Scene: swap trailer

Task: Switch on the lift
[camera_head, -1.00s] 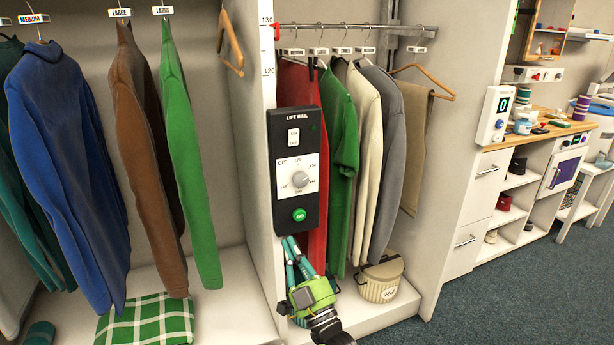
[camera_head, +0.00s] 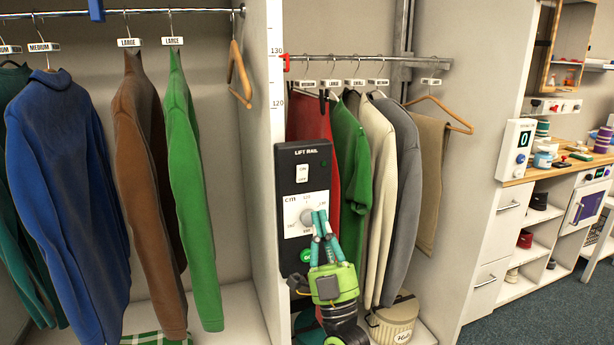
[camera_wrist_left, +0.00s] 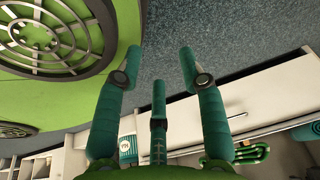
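The black lift rail panel (camera_head: 290,235) is on the divider between the wardrobe bays. Its white rocker switch (camera_head: 302,173) is near the top; its setting is too small to tell. Below is a white plate marked cm with a grey round dial (camera_head: 306,215). A green button (camera_head: 305,256) is lower, partly hidden. My right gripper (camera_head: 319,212) has its fingers pointing up, tips together beside and over the dial, below the switch. Contact cannot be told. My left gripper (camera_wrist_left: 159,62) is open and empty in the left wrist view, and out of the head view.
Clothes hang on the lift rail (camera_head: 370,60) right of the panel, close to my right gripper. A labelled basket (camera_head: 392,322) stands on the floor of that bay. A blue jacket (camera_head: 65,190) and others hang left. A white control box (camera_head: 517,150) is farther right.

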